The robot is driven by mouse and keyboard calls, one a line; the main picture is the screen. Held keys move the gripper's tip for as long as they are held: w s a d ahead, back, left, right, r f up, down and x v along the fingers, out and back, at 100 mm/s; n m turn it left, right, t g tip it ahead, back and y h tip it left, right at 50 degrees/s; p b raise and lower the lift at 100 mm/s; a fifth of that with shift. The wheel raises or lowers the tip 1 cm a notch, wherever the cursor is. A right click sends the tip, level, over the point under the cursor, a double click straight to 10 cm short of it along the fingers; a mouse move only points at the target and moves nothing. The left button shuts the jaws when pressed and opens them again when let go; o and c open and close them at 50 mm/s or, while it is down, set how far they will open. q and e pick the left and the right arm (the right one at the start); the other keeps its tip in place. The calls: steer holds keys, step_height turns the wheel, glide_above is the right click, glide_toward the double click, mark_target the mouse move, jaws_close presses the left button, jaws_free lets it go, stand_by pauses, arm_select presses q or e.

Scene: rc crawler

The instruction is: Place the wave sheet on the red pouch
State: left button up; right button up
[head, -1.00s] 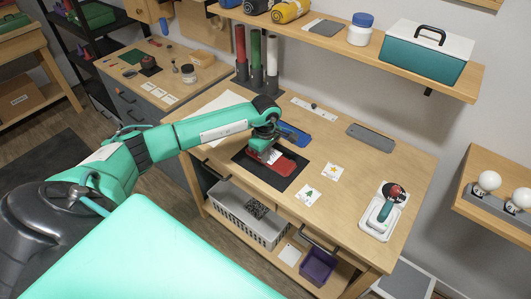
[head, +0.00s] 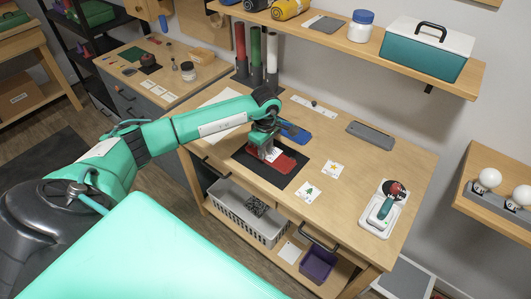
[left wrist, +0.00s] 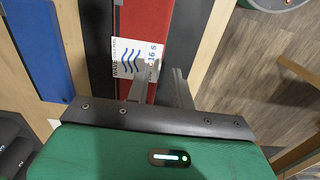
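The wave sheet (left wrist: 128,55) is a small white card with blue wavy lines. It lies over the red pouch (left wrist: 144,16), its left edge near the pouch's left edge. In the head view, the sheet (head: 274,155) shows as a white patch on the pouch (head: 288,162). My left gripper (left wrist: 163,76) points down at the pouch, its fingers apart. One finger overlaps the sheet's lower part in the left wrist view; I cannot tell if it touches. In the head view, my left gripper (head: 263,149) is just left of the sheet. My right gripper is out of view.
The pouch lies on a black mat (head: 275,178). A blue item (head: 297,134) lies behind it. A star card (head: 333,170) and a tree card (head: 308,192) lie to the right. A grey case (head: 370,135) and a charger with a tool (head: 383,212) stand farther right.

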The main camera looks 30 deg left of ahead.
arm_select(q)
step_height(320, 180, up, 10)
steer(key=b, duration=0.2)
steer(key=shift+r, duration=0.2)
stand_by(0.3)
